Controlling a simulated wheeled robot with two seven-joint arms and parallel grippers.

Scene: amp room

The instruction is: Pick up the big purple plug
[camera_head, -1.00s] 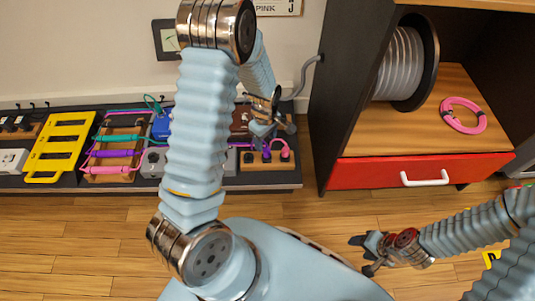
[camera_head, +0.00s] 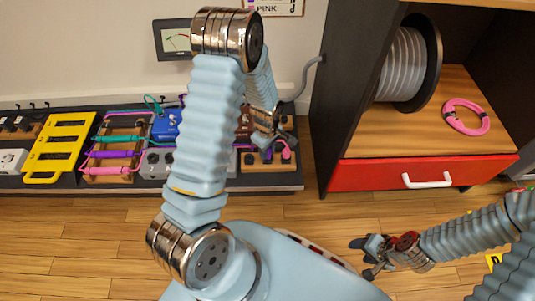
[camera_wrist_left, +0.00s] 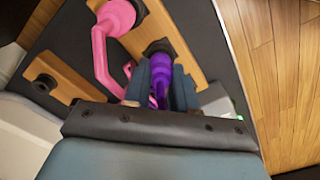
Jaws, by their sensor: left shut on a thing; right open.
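The big purple plug (camera_wrist_left: 160,85) sits between the fingers of my left gripper (camera_wrist_left: 161,78) in the left wrist view. Its upper end is at a dark round socket on a wooden strip, and I cannot tell whether it is still seated in it. My left gripper is shut on the plug; it also shows in the head view (camera_head: 259,142), low over the wooden socket block, where the plug is mostly hidden. My right gripper (camera_head: 369,258) is open and empty above the floor at the lower right.
A pink plug (camera_wrist_left: 116,18) with a bent pink cord stands beside the purple one. The dark low shelf (camera_head: 215,186) holds a yellow frame (camera_head: 60,147), a cable rack and a blue box (camera_head: 166,124). A cabinet with a red drawer (camera_head: 370,174) stands to the right.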

